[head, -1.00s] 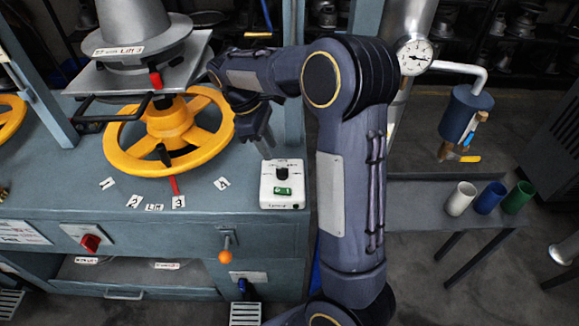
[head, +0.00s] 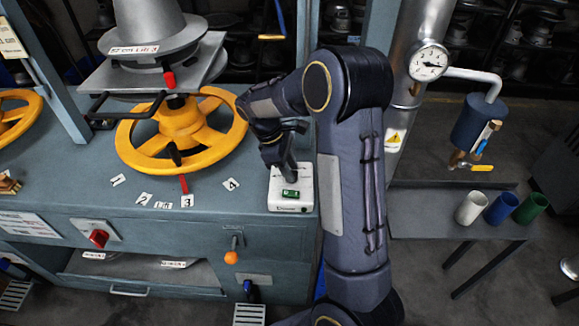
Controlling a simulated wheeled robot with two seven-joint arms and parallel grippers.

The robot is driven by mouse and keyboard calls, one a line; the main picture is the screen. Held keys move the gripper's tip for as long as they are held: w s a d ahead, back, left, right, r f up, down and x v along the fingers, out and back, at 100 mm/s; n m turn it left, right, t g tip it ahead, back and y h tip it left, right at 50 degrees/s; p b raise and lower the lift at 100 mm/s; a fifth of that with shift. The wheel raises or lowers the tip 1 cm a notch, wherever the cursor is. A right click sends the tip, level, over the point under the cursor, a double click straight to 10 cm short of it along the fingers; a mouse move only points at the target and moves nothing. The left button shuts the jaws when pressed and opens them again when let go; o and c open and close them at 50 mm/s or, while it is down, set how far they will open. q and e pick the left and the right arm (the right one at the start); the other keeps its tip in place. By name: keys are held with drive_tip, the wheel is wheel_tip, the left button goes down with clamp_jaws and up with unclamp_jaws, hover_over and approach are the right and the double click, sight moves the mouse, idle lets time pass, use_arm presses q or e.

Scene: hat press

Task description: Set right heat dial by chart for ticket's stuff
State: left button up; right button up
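The heat dial box (head: 303,200) is a small white unit with a green display (head: 290,193), at the right front of the grey-blue bench. My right gripper (head: 290,178) points down over the box and hides its dark knob. I cannot tell whether the fingers touch the knob or how far apart they are. A paper sheet (head: 12,40) at the upper left edge is cut off, and its writing is too small to read. My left gripper is not in view.
A yellow handwheel (head: 130,150) stands left of the box, below a grey hat block (head: 150,25). Number cards lie on the bench front. An orange-knobbed lever (head: 231,257) and a red switch (head: 99,238) are on the front panel. White, blue and green cups stand at right.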

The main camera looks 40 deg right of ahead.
clamp_jaws()
drive_tip(key=shift+m, duration=0.4)
drive_tip(key=shift+d+r+m+y+p, duration=0.1)
drive_tip(key=shift+m+y+p, duration=0.3)
drive_tip(key=shift+m+p, duration=0.1)
drive_tip(key=m+y+p, duration=0.1)
drive_tip(key=m, duration=0.2)
drive_tip(key=shift+w+m+g, duration=0.1)
drive_tip(key=shift+m+g, duration=0.2)
drive_tip(key=m+y, duration=0.1)
drive_tip(key=m, duration=0.1)
drive_tip(key=m+y+p, duration=0.1)
drive_tip(key=m, duration=0.2)
drive_tip(key=shift+d, duration=0.2)
drive_tip(key=m+y, duration=0.1)
drive_tip(key=m, duration=0.1)
drive_tip(key=m+y+p, duration=0.1)
drive_tip(key=m, duration=0.2)
drive_tip(key=shift+d+t, duration=0.1)
drive_tip(key=shift+t, duration=0.3)
drive_tip(key=shift+m, duration=0.3)
